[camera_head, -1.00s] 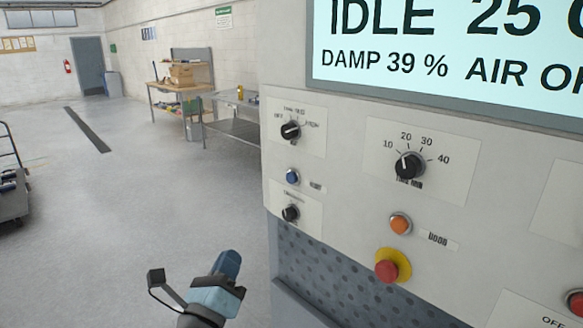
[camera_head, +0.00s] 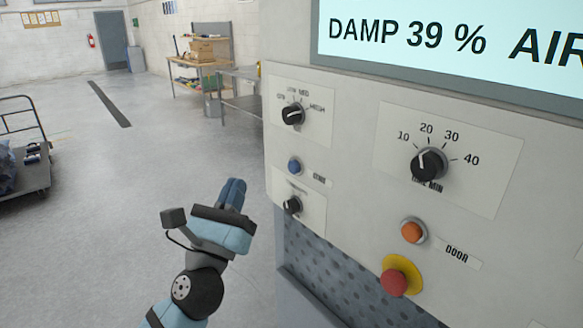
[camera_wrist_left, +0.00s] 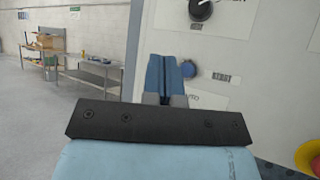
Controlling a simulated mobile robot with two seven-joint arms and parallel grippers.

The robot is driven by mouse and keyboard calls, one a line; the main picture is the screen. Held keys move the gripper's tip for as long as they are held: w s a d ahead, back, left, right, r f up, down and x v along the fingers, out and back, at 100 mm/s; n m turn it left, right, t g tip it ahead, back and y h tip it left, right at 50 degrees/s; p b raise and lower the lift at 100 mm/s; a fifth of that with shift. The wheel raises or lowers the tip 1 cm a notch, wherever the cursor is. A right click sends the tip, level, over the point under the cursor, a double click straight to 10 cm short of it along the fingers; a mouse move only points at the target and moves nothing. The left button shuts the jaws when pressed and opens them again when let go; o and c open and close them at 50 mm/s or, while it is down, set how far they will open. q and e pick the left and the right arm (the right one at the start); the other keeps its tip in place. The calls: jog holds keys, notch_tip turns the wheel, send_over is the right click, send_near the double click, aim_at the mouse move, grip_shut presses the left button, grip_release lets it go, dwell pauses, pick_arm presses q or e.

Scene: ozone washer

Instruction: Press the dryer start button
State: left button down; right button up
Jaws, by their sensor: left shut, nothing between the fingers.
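The dryer's control panel (camera_head: 350,130) fills the right of the head view. A round blue button (camera_head: 294,166) sits on its left part between two black knobs, with a small label to its right that looks like START. It also shows in the left wrist view (camera_wrist_left: 188,69), just right of the fingertips. My left gripper (camera_head: 233,188) is shut and empty, to the left of and a little below the blue button in the head view, apart from the panel. In the left wrist view the shut fingers (camera_wrist_left: 162,72) point forward. My right gripper is not in view.
An orange DOOR button (camera_head: 413,231) and a red stop button on yellow (camera_head: 395,282) are lower right on the panel. A timer knob (camera_head: 429,164) is above them. A cart (camera_head: 25,160) stands at far left; the floor between is clear.

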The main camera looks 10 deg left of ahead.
pick_arm(q)
jog(key=w+d+b, duration=0.1)
jog(key=w+d, duration=0.4)
jog(key=w, duration=0.1)
jog(key=shift+w+d, duration=0.15)
jog(key=shift+w, duration=0.25)
jog(key=shift+w, duration=0.1)
dwell(1.8)
jog(key=shift+w+d, duration=0.25)
jog(key=shift+w+d, duration=0.3)
jog(key=shift+w, duration=0.05)
dwell(0.8)
dwell(0.4)
jog(key=shift+s+a, duration=0.6)
jog(key=shift+s, duration=0.1)
jog(key=s+a, duration=0.1)
jog(key=s, duration=0.1)
jog(key=s+a+p, duration=0.1)
jog(key=s+a, duration=0.1)
